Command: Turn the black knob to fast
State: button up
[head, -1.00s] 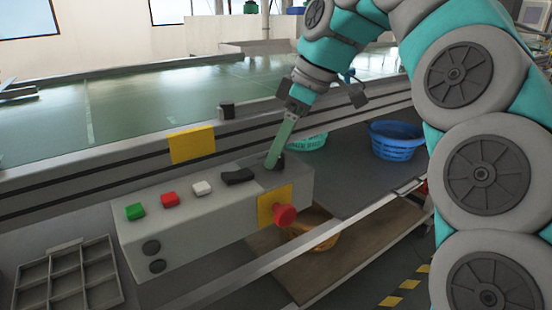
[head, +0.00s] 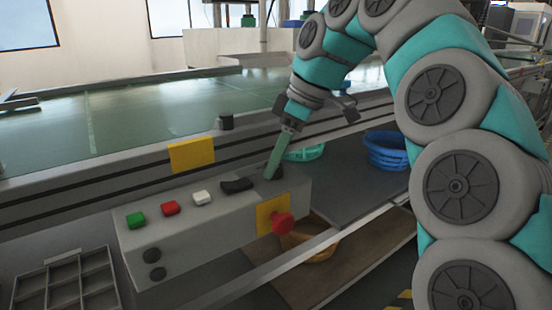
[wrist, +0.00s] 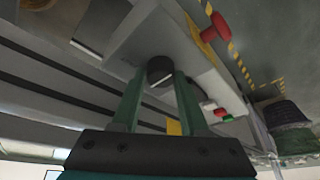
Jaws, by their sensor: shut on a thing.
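The black knob (wrist: 160,70) sits on the grey control box, between the two green fingers of my gripper (wrist: 158,92) in the wrist view. A pale line marks its face. In the head view my gripper (head: 268,176) reaches down to the right end of the box top, and the knob (head: 278,172) is mostly hidden behind the fingers. My gripper is shut on the knob. No speed marking is legible, so I cannot tell which setting the knob points to.
The control box (head: 205,233) also carries a green button (head: 136,219), a red button (head: 170,208), a white button (head: 202,198), a black rocker (head: 236,185) and a red mushroom button (head: 283,223). A blue basket (head: 387,150) stands behind, and a divided tray (head: 65,287) lies at lower left.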

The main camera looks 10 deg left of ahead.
grip_shut()
jog(key=m+t, duration=0.1)
jog(key=m, duration=0.2)
jog(key=shift+d+f, duration=0.1)
jog(key=m+t, duration=0.1)
jog(key=m, duration=0.1)
jog(key=shift+s+m+b, duration=0.1)
jog(key=shift+m+b, duration=0.2)
jog(key=shift+m, duration=0.1)
jog(key=m+t+h, duration=0.1)
jog(key=m, duration=0.2)
jog(key=m+t, duration=0.1)
jog(key=m, duration=0.1)
jog(key=shift+s+m+h, duration=0.15)
jog(key=shift+m+h, duration=0.25)
jog(key=shift+m, duration=0.3)
jog(key=shift+a, duration=0.2)
